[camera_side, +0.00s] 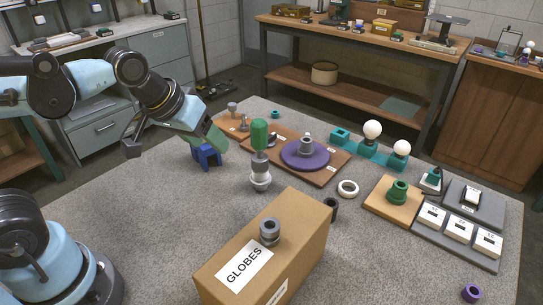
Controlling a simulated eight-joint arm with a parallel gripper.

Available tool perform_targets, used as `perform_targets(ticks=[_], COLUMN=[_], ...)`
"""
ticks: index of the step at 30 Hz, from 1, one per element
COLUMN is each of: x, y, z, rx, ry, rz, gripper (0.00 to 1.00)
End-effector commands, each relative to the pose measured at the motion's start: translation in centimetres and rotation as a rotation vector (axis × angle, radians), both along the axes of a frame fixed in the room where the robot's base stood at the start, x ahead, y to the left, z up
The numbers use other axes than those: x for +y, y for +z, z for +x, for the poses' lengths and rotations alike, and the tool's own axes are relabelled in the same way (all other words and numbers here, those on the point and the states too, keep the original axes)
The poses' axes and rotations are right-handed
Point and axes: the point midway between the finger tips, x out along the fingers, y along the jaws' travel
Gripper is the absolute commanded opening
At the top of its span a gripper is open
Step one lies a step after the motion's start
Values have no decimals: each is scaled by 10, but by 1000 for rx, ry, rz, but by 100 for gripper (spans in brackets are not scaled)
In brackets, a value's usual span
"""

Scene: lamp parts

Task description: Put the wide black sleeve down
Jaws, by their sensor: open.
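A black sleeve (331,209) stands on the grey work surface (130,215), just behind the right edge of the cardboard box, which hides part of it. I take it to be the wide black sleeve. My gripper (208,162) is at the end of the arm, at left of centre, well to the left of the sleeve and apart from it. Its blue fingers appear spread, with nothing visible between them. Whether the fingertips touch the surface is not clear.
The GLOBES box (303,245) stands in front with a grey collar (269,232) on top. A green-topped lamp part (260,160) stands upright near my gripper. A purple disc (305,154), white ring (348,188) and switch boards (458,230) lie right. The left surface is clear.

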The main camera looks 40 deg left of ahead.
Motion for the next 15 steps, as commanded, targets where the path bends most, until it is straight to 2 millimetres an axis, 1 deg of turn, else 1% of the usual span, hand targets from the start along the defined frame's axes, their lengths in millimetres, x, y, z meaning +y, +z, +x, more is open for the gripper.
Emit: perform_targets(ticks=[1, 6, 15], x=[6, 17, 19], y=[-6, -19, -21], z=[-8, -21, -24], rx=[-22, -73, -85], ry=[-39, -146, -176], rz=[35, 127, 153], gripper=[59, 59, 59])
